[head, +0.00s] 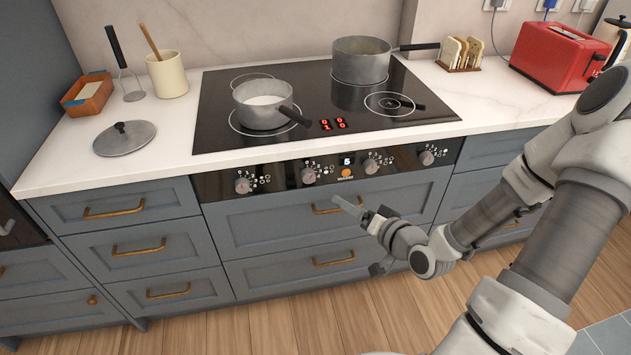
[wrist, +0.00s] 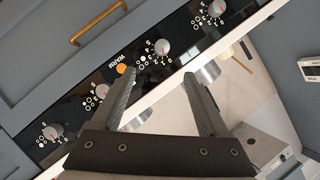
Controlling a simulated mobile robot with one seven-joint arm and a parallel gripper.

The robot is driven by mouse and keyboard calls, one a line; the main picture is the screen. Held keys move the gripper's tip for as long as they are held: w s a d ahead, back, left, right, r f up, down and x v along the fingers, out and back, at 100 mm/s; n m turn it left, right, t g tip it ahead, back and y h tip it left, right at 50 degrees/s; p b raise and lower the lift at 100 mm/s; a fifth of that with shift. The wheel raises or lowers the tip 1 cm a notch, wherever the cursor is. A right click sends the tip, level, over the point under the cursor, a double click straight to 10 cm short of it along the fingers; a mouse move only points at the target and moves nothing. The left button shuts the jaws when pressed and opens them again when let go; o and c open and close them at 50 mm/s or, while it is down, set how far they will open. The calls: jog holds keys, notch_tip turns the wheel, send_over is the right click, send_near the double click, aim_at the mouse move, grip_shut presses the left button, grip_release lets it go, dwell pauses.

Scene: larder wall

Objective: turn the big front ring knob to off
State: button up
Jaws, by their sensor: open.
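A black control panel (head: 335,170) runs along the cooker's front with four grey knobs: far left (head: 242,185), second (head: 308,175), third (head: 371,166) and far right (head: 427,158). Their ring marks are too small to tell which belongs to the big front ring (head: 232,121), under the milk pan. The red display (head: 333,124) seems to read 0 0 over 1 0. My gripper (head: 352,207) is open and empty, just below the panel's middle.
The milk pan (head: 263,103) has its handle over the hob toward the front. Another pan (head: 361,60) stands at the back right. A lid (head: 124,138) lies on the left worktop. Drawer handles (head: 338,207) stick out below the panel. The floor in front is clear.

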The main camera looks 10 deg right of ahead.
jog(key=b, duration=1.3)
send_near(310, 178)
jog(key=x, duration=0.8)
jog(key=shift+w+f, duration=0.2)
jog(key=shift+w, duration=0.1)
grip_shut()
